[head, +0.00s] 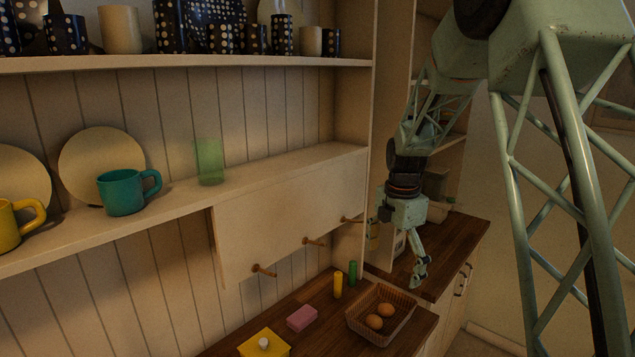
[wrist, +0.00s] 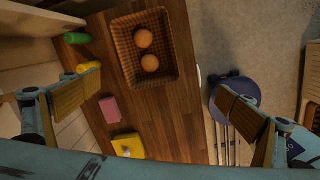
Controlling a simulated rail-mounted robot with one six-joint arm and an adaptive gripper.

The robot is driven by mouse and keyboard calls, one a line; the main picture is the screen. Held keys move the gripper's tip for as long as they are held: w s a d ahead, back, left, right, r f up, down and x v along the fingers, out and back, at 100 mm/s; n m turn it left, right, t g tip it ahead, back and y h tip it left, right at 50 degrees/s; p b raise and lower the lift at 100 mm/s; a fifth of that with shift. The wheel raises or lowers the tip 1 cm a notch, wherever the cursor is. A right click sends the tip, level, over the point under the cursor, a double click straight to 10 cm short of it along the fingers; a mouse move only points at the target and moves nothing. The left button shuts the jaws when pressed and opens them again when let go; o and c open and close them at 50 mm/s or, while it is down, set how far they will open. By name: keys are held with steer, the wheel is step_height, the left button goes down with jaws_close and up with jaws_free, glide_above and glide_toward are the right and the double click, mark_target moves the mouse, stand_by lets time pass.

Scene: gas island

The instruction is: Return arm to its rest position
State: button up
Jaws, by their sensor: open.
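My gripper (head: 419,272) hangs at the end of my pale green arm, to the right of the basket and above the wooden counters in the head view. In the wrist view my gripper (wrist: 160,98) shows its two yellowish finger pads far apart at the left and right. It is open with nothing between the fingers. The wrist camera looks down on the counter (wrist: 185,131) with the basket (wrist: 125,62) ahead. My gripper touches nothing that I can see.
A pink block (head: 302,318), a yellow lidded box (head: 264,345), and yellow (head: 338,285) and green (head: 353,272) cylinders stand nearby. A shelf (head: 180,197) holds a teal mug (head: 121,192), a yellow mug (head: 12,228) and a green glass (head: 209,162).

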steer(key=s+r+m+t+b, duration=0.1)
steer(key=s+r+m+b, duration=0.1)
steer(key=s+r+m, duration=0.45)
steer(key=s+r+m+b, duration=0.15)
steer(key=s+r, duration=0.25)
steer(key=s, duration=0.6)
steer(key=s+r+m+t+b, duration=0.15)
steer(key=s+r+m, duration=0.3)
steer(key=s, duration=0.45)
steer(key=s+f+m+b, duration=0.3)
steer(key=s+m, duration=0.7)
steer(key=s, duration=1.6)
steer(key=shift+s+a+m+t+b, duration=0.2)
steer(key=shift+a+m+t+b, duration=0.2)
steer(key=shift+b, duration=0.85)
steer(key=shift+d+f, duration=0.1)
